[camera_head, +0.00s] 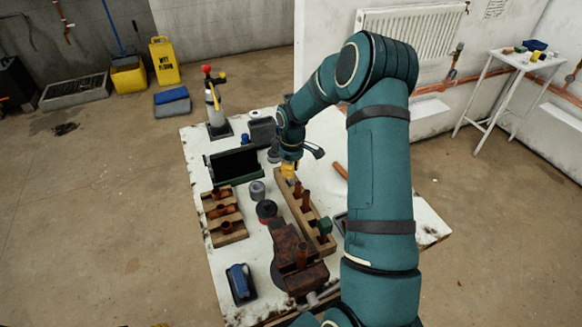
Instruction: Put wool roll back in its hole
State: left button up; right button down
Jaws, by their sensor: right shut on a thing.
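My right gripper (291,158) reaches down over the far end of a long wooden rack (291,206). It is shut on a small yellow thing (289,171), partly hidden by the gripper. I take this to be the wool roll, but it is too small to be sure. It is at or just above the rack's far end; I cannot tell whether it touches or sits in a hole. Several copper-coloured pieces and a green block (324,226) stand along the rack. My left gripper is not in view.
On the white table (238,268) are a second wooden rack (228,236), a black tray (232,165), a grey cylinder (257,191), a rusty vise (298,262), a blue item (240,283) and a torch bottle (215,105). A copper pipe (341,171) lies right of the gripper.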

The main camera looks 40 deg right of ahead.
jog(key=shift+f, duration=0.45)
jog(key=shift+f+b, duration=0.15)
jog(key=shift+b, duration=0.15)
jog(key=shift+f, duration=0.35)
jog(key=c, duration=1)
grip_release()
jog(key=shift+r, duration=0.15)
jog(key=shift+r+p, duration=2.15)
jog(key=shift+r, duration=1.3)
jog(key=shift+f, duration=0.15)
